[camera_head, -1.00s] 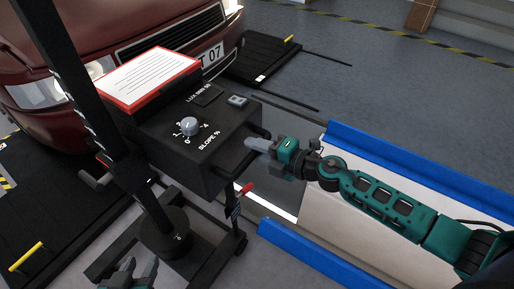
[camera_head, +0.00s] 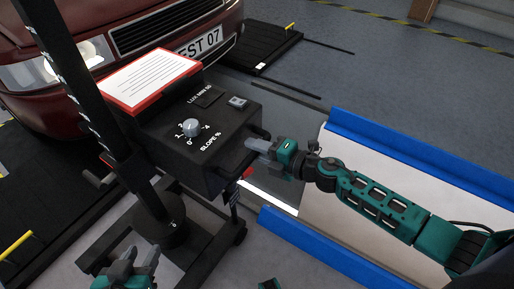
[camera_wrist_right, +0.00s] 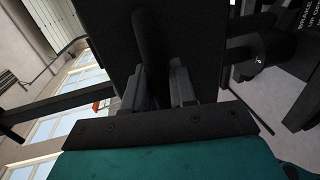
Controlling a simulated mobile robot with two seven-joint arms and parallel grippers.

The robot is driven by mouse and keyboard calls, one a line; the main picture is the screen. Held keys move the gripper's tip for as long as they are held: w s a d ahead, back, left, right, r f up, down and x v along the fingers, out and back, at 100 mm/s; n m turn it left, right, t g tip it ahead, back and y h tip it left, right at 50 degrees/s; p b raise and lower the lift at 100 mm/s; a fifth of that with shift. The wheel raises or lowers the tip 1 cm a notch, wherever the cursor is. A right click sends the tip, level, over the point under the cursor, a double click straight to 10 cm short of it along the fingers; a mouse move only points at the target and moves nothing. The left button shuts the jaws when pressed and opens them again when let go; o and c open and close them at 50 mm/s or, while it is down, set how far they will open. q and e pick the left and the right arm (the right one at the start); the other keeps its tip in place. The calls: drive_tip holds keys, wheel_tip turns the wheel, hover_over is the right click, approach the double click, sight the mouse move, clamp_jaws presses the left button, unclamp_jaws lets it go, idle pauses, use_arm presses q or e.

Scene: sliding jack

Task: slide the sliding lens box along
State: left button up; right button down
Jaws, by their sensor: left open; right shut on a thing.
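The lens box (camera_head: 185,135) is a black box on a dark upright post (camera_head: 95,110). It has a grey slope knob (camera_head: 191,127) and a red-framed white sheet (camera_head: 150,78) on top. My right gripper (camera_head: 258,146) is shut on a dark handle at the box's right end. In the right wrist view the fingers (camera_wrist_right: 160,90) stand on both sides of the dark handle (camera_wrist_right: 151,45), against the box's black face. My left gripper (camera_head: 132,266) is open and empty at the bottom left, below the box and near the post's foot.
A dark red car (camera_head: 110,40) with a number plate (camera_head: 200,43) stands behind the box. Blue rails (camera_head: 420,158) edge a pale platform (camera_head: 350,200) under my right arm. A black ramp with a yellow handle (camera_head: 16,246) lies at left. Grey floor (camera_head: 380,75) is open at the upper right.

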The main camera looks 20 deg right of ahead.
drive_tip(key=shift+s+f, duration=0.15)
drive_tip(key=shift+f, duration=0.15)
drive_tip(key=c, duration=1.2)
unclamp_jaws()
drive_tip(key=shift+o, duration=0.7)
drive_tip(key=shift+r, duration=0.1)
drive_tip(key=p+v, duration=0.1)
drive_tip(key=v, duration=1.2)
drive_tip(key=shift+a, duration=0.1)
